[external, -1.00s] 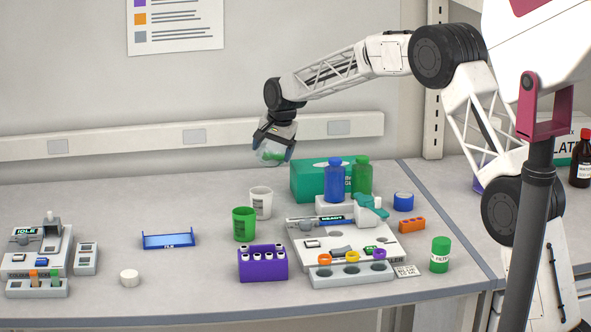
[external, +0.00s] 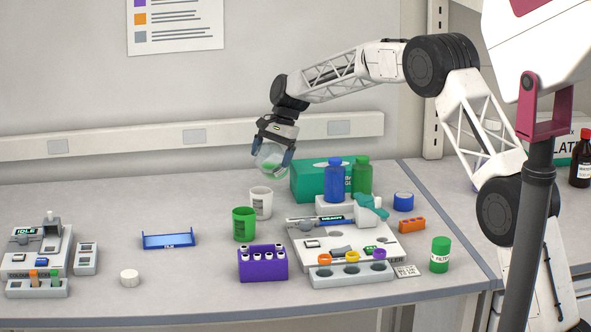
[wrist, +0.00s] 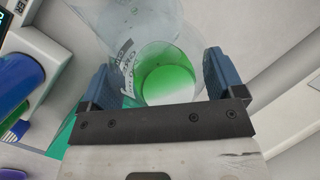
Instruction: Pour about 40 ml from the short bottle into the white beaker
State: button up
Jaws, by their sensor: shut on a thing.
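My gripper (external: 274,148) is shut on a clear, rounded vessel, seemingly the short bottle (external: 268,159), with green liquid low inside. It is held in the air above the white beaker (external: 260,203), apart from it. In the wrist view, green liquid (wrist: 165,78) shows between the blue fingers of my gripper (wrist: 158,80). A large pale see-through shape with dark print lies around it; I cannot tell bottle from beaker there. The white beaker stands upright on the bench. Its contents are hidden, and no falling stream is visible.
A green beaker (external: 244,225) stands just in front of the white beaker. A teal box (external: 309,180), a blue bottle (external: 335,184) and a green bottle (external: 362,177) stand to the right. A purple rack (external: 262,265) is in front. Bench left of the beakers is mostly clear.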

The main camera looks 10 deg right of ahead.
aim_at(268, 174)
notch_tip(268, 174, down, 3)
jog(key=shift+s+r+g+y, duration=0.2)
jog(key=shift+g+y, duration=0.1)
jog(key=shift+g, duration=0.1)
jog(key=shift+a+r+g+y, duration=0.2)
jog(key=shift+g+y, duration=0.1)
jog(key=shift+g, duration=0.5)
jog(key=shift+w+d+f+m+g+y, duration=0.15)
jog(key=shift+f+m+g+y, duration=0.2)
jog(key=shift+f+g, duration=0.4)
jog(key=shift+w+r+g+y, duration=0.15)
jog(key=shift+r+g+y, duration=0.35)
jog(key=shift+g, duration=0.35)
jog(key=shift+w+d+f+m+g+y, duration=0.15)
jog(key=shift+g+y, duration=0.1)
jog(key=shift+g, duration=0.15)
jog(key=shift+s+a+m+g+y, duration=0.1)
jog(key=shift+g+y, duration=0.1)
jog(key=shift+g, duration=0.2)
jog(key=shift+w+r+g+y, duration=0.1)
jog(key=shift+r+g+y, duration=0.35)
jog(key=shift+g, duration=0.35)
